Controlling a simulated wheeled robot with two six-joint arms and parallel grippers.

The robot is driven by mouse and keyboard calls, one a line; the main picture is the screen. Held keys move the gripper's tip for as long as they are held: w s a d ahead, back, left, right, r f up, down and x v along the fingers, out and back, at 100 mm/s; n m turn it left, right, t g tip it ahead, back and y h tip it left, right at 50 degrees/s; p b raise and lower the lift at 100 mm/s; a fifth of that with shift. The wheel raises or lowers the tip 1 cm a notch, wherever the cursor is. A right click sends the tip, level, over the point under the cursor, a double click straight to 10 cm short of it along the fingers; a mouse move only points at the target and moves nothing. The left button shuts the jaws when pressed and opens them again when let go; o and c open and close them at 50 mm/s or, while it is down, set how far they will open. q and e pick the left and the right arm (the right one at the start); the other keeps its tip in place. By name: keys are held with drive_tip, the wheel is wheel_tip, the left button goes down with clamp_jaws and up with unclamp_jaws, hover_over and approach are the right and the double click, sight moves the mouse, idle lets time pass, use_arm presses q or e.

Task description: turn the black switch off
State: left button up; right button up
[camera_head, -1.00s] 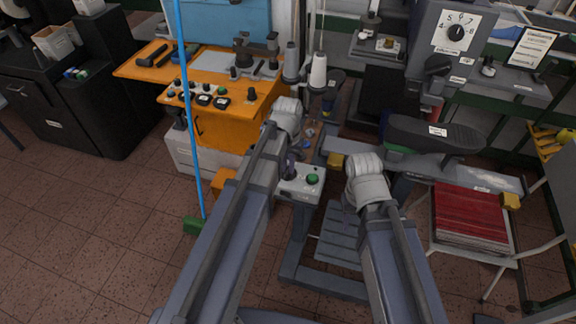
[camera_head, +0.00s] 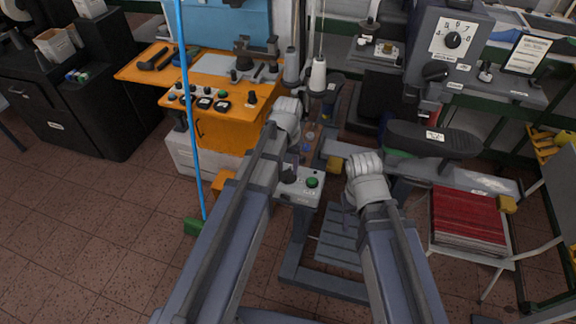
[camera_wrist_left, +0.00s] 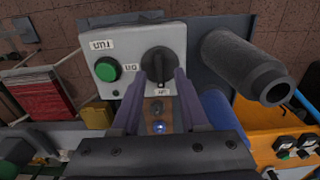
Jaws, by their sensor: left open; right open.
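The black switch (camera_wrist_left: 160,64) is a round knob with a raised grip on a pale control box (camera_wrist_left: 120,72). In the head view the switch (camera_head: 288,175) shows at the left of the box. A green button (camera_wrist_left: 107,69) sits beside it. In the left wrist view my left gripper (camera_wrist_left: 160,80) is open, its two purple fingers on either side of the switch's lower part. I cannot tell whether they touch it. My right gripper (camera_head: 349,199) is open, to the right of the box and partly hidden by its arm.
A red stack (camera_head: 466,217) lies on a chair at the right.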

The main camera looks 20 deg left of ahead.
sight(289, 173)
use_arm(q)
wheel_tip(289, 173, up, 6)
drive_tip(key=p, duration=0.5)
drive_tip(key=shift+s+d+f, duration=0.15)
drive_tip(key=shift+s+d, duration=0.05)
drive_tip(key=s+d+f+m+y+b, duration=0.1)
drive_tip(key=s+d+f+m+b, duration=0.2)
drive_tip(key=s+d, duration=0.7)
drive_tip(key=s, duration=0.4)
drive_tip(key=shift+m, duration=0.3)
drive_tip(key=shift+s+d, duration=0.1)
idle(0.6)
